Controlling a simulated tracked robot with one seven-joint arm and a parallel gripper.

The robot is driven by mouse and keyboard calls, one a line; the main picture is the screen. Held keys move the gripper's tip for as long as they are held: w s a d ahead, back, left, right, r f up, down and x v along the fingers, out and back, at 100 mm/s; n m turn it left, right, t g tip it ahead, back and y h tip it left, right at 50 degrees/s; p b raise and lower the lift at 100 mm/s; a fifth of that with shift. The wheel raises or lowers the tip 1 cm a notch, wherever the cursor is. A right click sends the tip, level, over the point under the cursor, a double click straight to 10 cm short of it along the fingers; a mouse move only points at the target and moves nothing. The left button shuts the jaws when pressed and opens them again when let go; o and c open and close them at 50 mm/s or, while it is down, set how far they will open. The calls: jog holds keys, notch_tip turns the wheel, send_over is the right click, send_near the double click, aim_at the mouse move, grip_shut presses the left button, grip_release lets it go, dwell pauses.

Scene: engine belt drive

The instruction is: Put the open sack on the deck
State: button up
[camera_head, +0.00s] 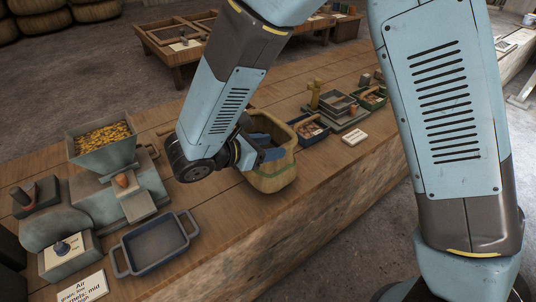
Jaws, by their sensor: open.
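The open sack (272,182) is tan with a green band and stands upright on the wooden bench, its mouth facing up. My gripper (272,155) is at the sack's mouth, coming in from the left. The jaws are open, but the fingertips are partly hidden by my wrist and the sack, so I cannot tell whether they touch it. A flat grey-green platform (349,124) with a post and a tray on it stands to the right of the sack. I cannot tell for certain which surface is the deck.
A grey machine with a hopper of orange grains (103,140) stands on the left of the bench. A blue-rimmed tray (155,245) lies in front of it. Bare bench shows around the sack's front.

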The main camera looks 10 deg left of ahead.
aim_at(283, 145)
jog(key=x, duration=0.4)
jog(key=shift+w+d+f, duration=0.15)
jog(key=shift+f, duration=0.05)
grip_shut()
dwell(0.3)
